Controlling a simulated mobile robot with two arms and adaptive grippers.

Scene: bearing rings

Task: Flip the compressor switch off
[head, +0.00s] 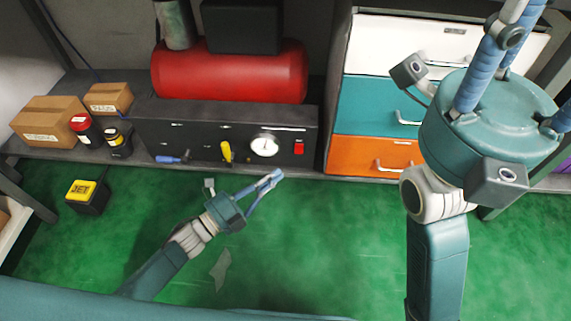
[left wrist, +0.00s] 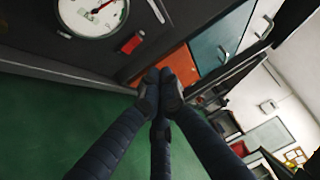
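The compressor has a red tank (head: 230,75) above a dark front panel (head: 190,130). On the panel's right end is a small red switch (head: 299,147), just right of a round white gauge (head: 264,145). In the left wrist view the switch (left wrist: 132,43) shows up and left of my fingertips. I cannot tell which position the switch is in. My left gripper (head: 275,176) is in front of the panel, below the gauge and switch, with its fingertips together and nothing between them. My right gripper (head: 500,45) is raised at the upper right, and its fingertips are cut off.
Cardboard boxes (head: 50,120) and small cans (head: 86,130) stand at left. Drawers with handles (head: 375,155) stand right of the compressor. The green floor in front is mostly clear.

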